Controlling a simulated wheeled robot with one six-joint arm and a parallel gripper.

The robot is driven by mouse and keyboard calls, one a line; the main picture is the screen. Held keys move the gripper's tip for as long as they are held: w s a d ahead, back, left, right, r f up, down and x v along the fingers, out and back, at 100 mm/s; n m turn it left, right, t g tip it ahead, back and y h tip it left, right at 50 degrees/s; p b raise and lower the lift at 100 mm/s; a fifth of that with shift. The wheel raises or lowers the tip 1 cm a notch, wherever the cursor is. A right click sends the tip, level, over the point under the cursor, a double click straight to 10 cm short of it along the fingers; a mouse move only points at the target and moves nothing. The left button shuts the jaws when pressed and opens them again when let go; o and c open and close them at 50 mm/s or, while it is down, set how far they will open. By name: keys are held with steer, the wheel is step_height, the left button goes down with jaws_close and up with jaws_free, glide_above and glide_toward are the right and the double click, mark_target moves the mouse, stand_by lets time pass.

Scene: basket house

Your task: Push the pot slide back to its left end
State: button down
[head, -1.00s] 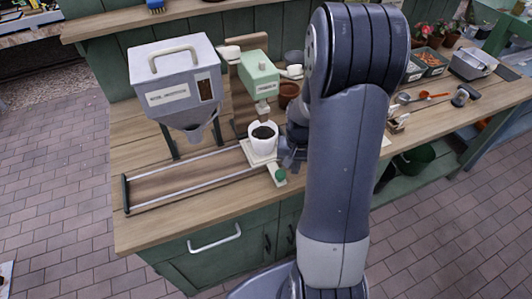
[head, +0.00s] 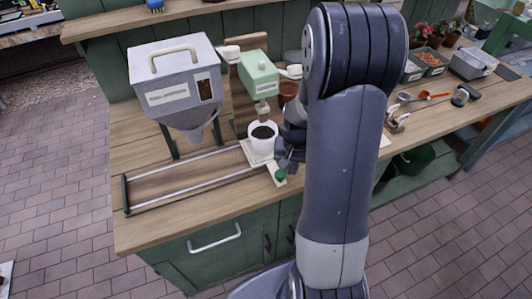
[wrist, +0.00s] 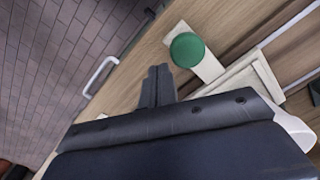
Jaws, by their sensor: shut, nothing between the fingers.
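The pot slide (head: 252,152) is a cream carriage at the right part of its two metal rails (head: 190,180). A white pot (head: 262,142) with dark soil stands upright on it. A cream tab with a green knob (head: 280,174) sticks out toward the bench's front edge; the knob also shows in the wrist view (wrist: 187,49). My gripper (head: 289,160) is shut and empty, just right of the tab and knob. In the wrist view its fingertips (wrist: 158,72) are close to the knob, with a small gap in the picture. Whether it touches the tab cannot be told.
A grey hopper (head: 176,85) stands over the rails' left half, its spout above them. A green press-like device (head: 260,75) stands behind the pot, with a terracotta pot (head: 289,92) beside it. The rails left of the carriage are clear up to the dark end stop (head: 126,194).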

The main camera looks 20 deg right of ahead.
steer(key=a, duration=2.5)
steer(key=s+a, duration=0.1)
steer(key=a, duration=1.1)
steer(key=shift+s+a+b, duration=0.1)
steer(key=shift+a+b, duration=0.15)
steer(key=shift+b, duration=0.15)
steer(key=r+p, duration=0.1)
steer(key=d+r+p, duration=0.1)
steer(key=r, duration=0.1)
steer(key=r+p, duration=0.1)
steer(key=r, duration=0.1)
steer(key=shift+d, duration=0.35)
steer(key=shift+f, duration=0.15)
steer(key=f+b, duration=0.1)
steer(key=f, duration=0.1)
steer(key=a+f+b, duration=0.1)
steer(key=f+b, duration=0.1)
steer(key=f, duration=0.1)
steer(key=shift+a+f, duration=0.1)
steer(key=shift+f, duration=0.05)
steer(key=d, duration=0.5)
steer(key=shift+d+r, duration=0.1)
steer(key=shift+r, duration=0.2)
